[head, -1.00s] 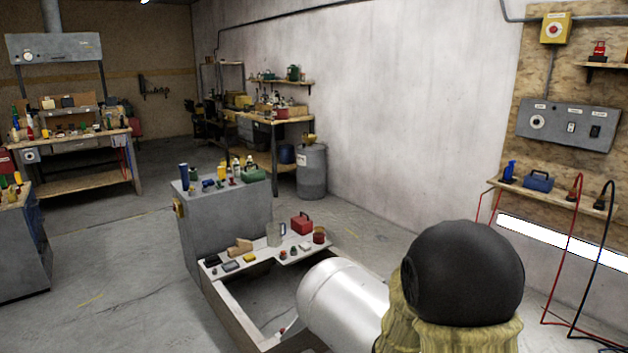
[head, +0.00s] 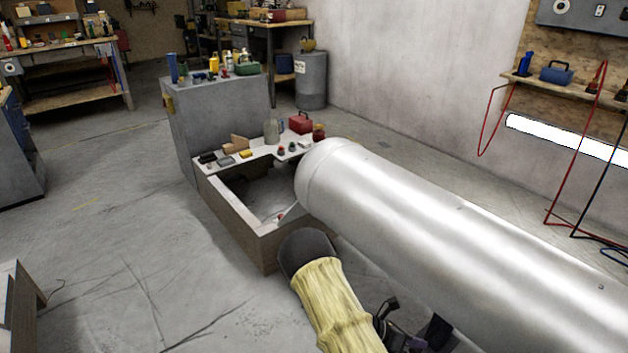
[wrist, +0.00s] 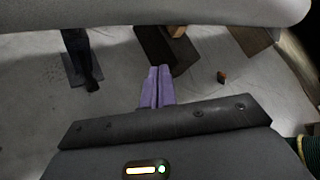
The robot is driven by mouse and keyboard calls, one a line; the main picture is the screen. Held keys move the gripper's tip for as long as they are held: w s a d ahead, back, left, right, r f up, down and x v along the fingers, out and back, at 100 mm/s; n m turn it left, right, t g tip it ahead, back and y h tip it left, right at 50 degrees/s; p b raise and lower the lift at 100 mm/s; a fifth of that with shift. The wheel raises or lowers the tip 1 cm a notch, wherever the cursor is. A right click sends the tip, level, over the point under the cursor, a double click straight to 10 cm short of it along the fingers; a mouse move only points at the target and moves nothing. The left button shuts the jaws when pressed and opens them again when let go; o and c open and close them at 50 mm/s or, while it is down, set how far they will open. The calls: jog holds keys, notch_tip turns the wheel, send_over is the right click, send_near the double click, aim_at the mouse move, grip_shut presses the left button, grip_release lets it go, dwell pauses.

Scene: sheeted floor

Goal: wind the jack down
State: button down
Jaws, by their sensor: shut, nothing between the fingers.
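My gripper (wrist: 157,72) shows in the wrist view with its two purple fingers shut together and nothing between them. It points toward the floor beneath a large pale cylinder (wrist: 150,12). A dark upright post on a flat plate (wrist: 78,55) stands left of the fingers, apart from them; it may be the jack, but I cannot tell. No crank or handle is clear. In the head view the silver cylinder (head: 450,225) runs from the middle to the lower right, and my sleeved arm is beside it. The space under the cylinder is hidden there.
In the head view a low open pit frame (head: 232,222) stands by the cylinder's end.

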jog(key=w+f+n+t+h+b, duration=0.4)
jog(key=f+n+b, duration=0.45)
jog(key=f, duration=0.65)
jog(key=n+t+y+b, duration=0.3)
jog(key=n+t+b, duration=0.5)
jog(key=n, duration=0.2)
send_near(415, 351)
jog(key=w, duration=0.1)
jog(key=w+a, duration=0.1)
jog(key=w, duration=0.1)
jog(key=shift+w+a+f, duration=0.15)
jog(key=shift+a+f, duration=0.1)
jog(key=shift+a, duration=0.05)
jog(key=x, duration=0.7)
jog(key=shift+b, duration=0.35)
jog(key=shift+s+d+f, duration=0.15)
jog(key=shift+s+d, duration=0.05)
jog(key=shift+s, duration=0.05)
